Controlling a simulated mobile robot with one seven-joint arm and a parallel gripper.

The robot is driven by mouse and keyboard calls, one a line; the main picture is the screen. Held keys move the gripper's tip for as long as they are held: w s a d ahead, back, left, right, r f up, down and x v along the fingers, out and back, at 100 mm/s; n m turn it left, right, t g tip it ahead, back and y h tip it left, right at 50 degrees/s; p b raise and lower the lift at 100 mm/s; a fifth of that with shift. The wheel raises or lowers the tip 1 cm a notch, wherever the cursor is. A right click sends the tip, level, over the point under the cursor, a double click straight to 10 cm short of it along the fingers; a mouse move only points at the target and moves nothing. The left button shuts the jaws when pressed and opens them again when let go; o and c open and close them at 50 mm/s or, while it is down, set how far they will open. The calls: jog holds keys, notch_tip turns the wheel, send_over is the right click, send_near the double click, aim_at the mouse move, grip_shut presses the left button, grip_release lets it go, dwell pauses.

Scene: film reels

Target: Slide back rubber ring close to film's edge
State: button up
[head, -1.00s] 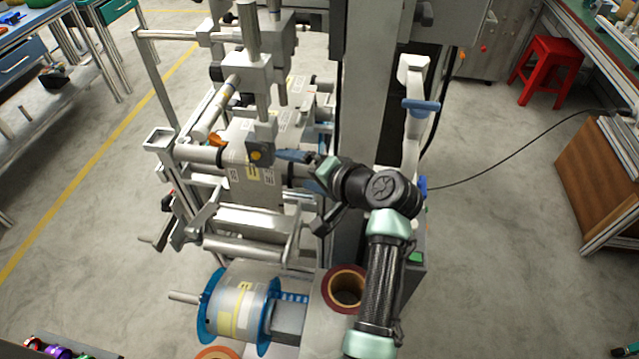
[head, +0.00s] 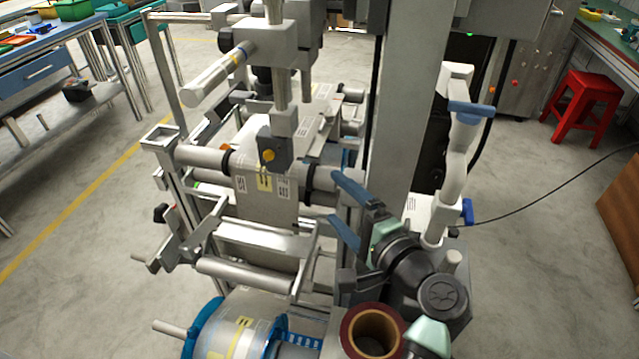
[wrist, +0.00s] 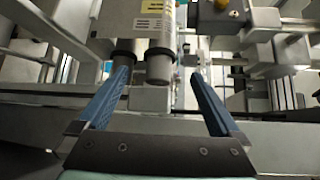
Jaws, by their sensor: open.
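The white film (head: 262,205) with yellow and printed labels runs over a grey roller on the machine. A black rubber ring (head: 228,163) sits at the film's left edge, and another black ring (head: 307,182) sits around the roller beside its right edge. My gripper (head: 334,195), with blue fingers, is open and empty, just right of the right ring. In the wrist view the film (wrist: 155,12) shows at the top, with dark rings (wrist: 126,48) (wrist: 158,51) around two roller ends. One roller end lies between my open fingers (wrist: 160,75); the other is close by the left finger.
A grey block with an orange knob (head: 268,155) stands over the film. A thick grey column (head: 405,90) rises behind my gripper. A blue-flanged reel (head: 205,330) and a maroon-rimmed roll (head: 350,322) lie below. A red stool (head: 585,105) is far right.

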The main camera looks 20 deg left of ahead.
aim_at(320, 185)
jog(key=b+x, duration=0.1)
jog(key=x, duration=0.7)
jog(key=shift+c, duration=0.3)
grip_shut()
